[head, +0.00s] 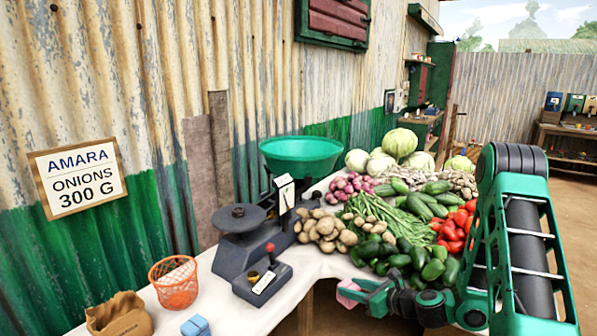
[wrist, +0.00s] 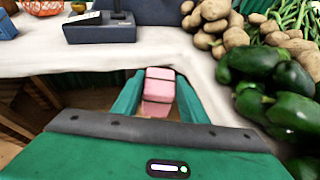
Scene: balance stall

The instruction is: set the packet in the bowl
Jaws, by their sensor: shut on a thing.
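My gripper (wrist: 158,98) is shut on a small pink packet (wrist: 159,84), which sits between its two green fingers in the wrist view. The pink packet (head: 348,292) also shows in the head view, just off the front edge of the table and partly hidden by the gripper. The green bowl (head: 301,160) rests on top of the balance (head: 243,245), up and to the left of my gripper. The bowl's inside, as far as it shows, looks empty. The bowl is not in the wrist view.
Potatoes (head: 327,228), peppers (head: 432,270) and other vegetables are heaped right of the balance. An orange basket (head: 174,283), a brown sack (head: 119,315) and a blue block (head: 196,326) stand to its left.

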